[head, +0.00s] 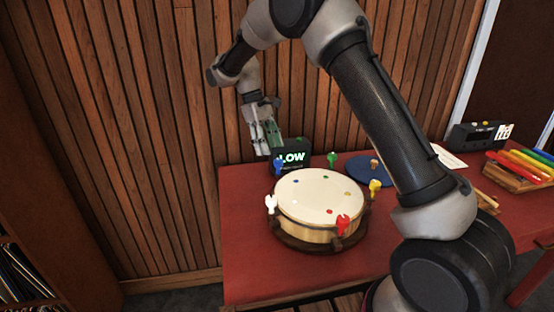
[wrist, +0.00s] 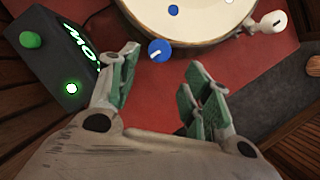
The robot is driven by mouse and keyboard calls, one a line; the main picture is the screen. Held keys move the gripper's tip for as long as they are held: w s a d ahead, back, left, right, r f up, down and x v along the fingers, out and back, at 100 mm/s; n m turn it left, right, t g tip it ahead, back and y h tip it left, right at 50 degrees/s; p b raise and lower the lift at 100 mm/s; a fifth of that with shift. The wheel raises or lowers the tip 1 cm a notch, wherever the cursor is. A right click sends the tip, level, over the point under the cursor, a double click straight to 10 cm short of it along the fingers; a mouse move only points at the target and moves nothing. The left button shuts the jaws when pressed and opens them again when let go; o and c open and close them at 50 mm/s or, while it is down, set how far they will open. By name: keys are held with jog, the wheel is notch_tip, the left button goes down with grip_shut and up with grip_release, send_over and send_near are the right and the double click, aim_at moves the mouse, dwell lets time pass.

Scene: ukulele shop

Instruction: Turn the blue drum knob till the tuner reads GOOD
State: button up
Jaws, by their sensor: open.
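The drum (head: 318,200) stands on the red table, with a pale skin and coloured knobs around its rim. The blue knob (head: 278,165) is at the drum's back left, and it also shows in the wrist view (wrist: 159,50) with a white mark on top. The tuner (head: 292,158) is a black box behind the drum and reads LOW in green. My gripper (head: 268,143) is open and empty, above and beside the blue knob. In the wrist view its fingertips (wrist: 158,75) are apart, with the knob just beyond the gap, nearer the left finger.
White (head: 271,204), red (head: 342,224), yellow (head: 375,187) and green (head: 332,159) knobs ring the drum. A blue disc (head: 362,168) lies behind it. A xylophone (head: 520,170) and a dark box (head: 478,135) are at right. A slatted wall (head: 150,130) stands close behind. The table's front left (head: 245,270) is clear.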

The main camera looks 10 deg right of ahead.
aim_at(278, 160)
jog(key=shift+n, duration=0.4)
jog(key=x, duration=0.3)
jog(key=d+x, duration=0.1)
jog(key=x, duration=0.1)
jog(key=shift+s, duration=0.35)
jog(key=c, duration=1)
